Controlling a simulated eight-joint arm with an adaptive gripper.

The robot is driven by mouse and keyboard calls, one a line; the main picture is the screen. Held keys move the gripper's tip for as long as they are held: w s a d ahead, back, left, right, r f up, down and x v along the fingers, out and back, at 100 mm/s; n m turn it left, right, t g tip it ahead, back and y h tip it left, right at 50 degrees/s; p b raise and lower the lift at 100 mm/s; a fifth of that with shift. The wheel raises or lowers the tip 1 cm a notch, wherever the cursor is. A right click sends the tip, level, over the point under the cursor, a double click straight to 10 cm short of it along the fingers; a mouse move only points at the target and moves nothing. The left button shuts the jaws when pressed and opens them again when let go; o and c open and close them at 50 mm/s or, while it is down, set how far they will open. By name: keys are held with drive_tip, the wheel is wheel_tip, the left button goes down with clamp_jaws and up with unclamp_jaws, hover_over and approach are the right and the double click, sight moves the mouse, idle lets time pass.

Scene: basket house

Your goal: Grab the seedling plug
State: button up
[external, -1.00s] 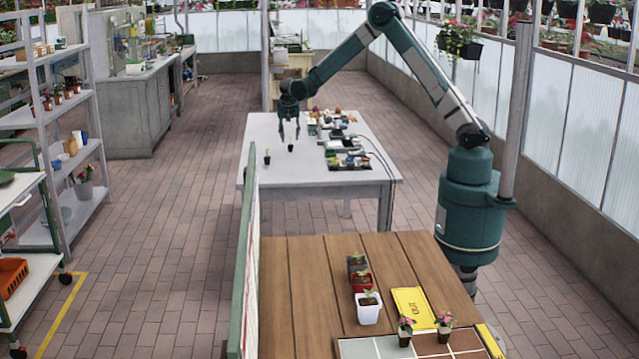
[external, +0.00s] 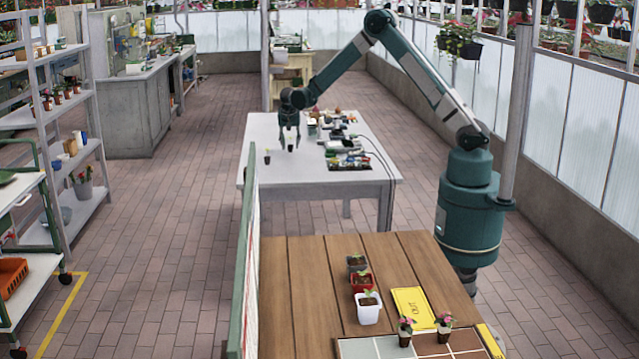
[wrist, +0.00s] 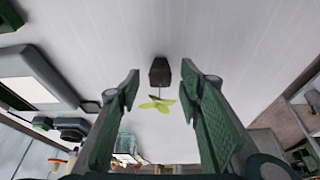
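A seedling plug, a small dark block of soil with bright green leaves, shows in the wrist view as the plug (wrist: 159,73) between my fingertips, leaves toward the camera. My gripper (wrist: 160,70) is open, pointing down over the white table, with a gap visible on both sides of the plug.
The white table (external: 315,180) holds a black tray of small items (external: 348,161) and other equipment on its right side. A wooden bench (external: 305,290) in front carries several potted plants and a yellow tray (external: 413,307). The left part of the white table is mostly clear.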

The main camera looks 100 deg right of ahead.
sight(290, 145)
drive_tip(key=c, duration=0.9)
drive_tip(key=shift+o, duration=0.2)
drive_tip(key=shift+r, duration=0.1)
wheel_tip(290, 145, up, 10)
drive_tip(key=p, duration=0.1)
idle(0.7)
